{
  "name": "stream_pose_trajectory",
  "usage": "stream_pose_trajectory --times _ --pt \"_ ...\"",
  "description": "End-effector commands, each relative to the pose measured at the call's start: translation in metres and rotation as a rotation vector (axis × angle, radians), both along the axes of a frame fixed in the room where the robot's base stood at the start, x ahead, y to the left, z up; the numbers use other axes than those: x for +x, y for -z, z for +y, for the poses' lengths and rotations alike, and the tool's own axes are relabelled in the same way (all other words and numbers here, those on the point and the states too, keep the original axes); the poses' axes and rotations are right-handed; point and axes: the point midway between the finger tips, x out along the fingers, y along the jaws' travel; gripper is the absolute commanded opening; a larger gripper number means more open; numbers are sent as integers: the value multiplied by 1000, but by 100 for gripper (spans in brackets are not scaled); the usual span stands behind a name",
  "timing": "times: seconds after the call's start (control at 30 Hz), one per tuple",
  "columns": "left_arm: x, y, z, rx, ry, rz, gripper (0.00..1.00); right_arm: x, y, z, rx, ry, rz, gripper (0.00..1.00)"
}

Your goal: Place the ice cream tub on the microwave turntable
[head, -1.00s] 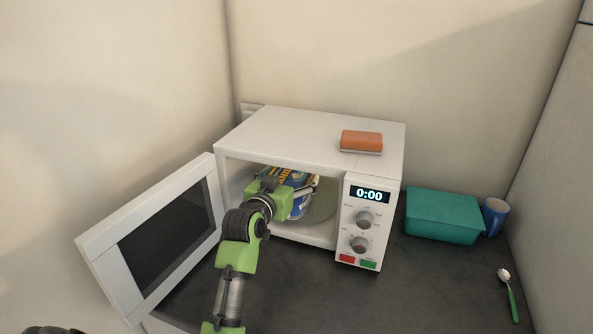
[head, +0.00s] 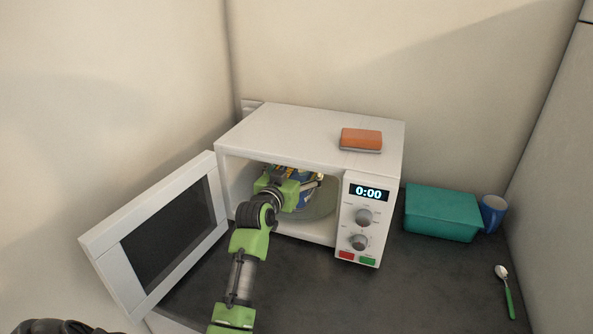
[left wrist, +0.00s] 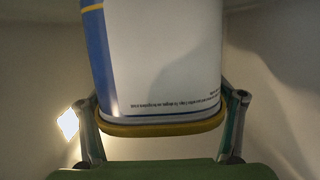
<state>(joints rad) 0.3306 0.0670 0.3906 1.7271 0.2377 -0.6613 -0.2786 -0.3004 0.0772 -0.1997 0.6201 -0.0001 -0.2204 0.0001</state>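The ice cream tub (head: 304,199), blue and white with yellow, is inside the open microwave, mostly hidden behind my left gripper (head: 298,183). In the left wrist view the tub (left wrist: 160,60) sits between the two fingers of my left gripper (left wrist: 162,108), which press on its sides; its yellow rim faces the palm. The round turntable (head: 324,206) shows on the cavity floor beside and below the tub. I cannot tell whether the tub touches it. My right gripper is not in view.
The microwave (head: 290,128) has its door (head: 165,235) swung open to the left. An orange sponge (head: 361,138) lies on top. A teal box (head: 441,213), a blue mug (head: 493,213) and a green-handled spoon (head: 506,290) are to the right on the dark counter (head: 420,300).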

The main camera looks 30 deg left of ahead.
Motion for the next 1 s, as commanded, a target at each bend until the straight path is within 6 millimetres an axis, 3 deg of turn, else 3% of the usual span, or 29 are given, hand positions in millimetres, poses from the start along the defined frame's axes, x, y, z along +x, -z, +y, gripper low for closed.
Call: stream_pose_trajectory --times 0.53,1.0 --pt "-7 -3 -1 0 0 -2 99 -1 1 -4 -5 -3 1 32" --pt "-82 -13 -19 2 -1 0 99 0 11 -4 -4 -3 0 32"
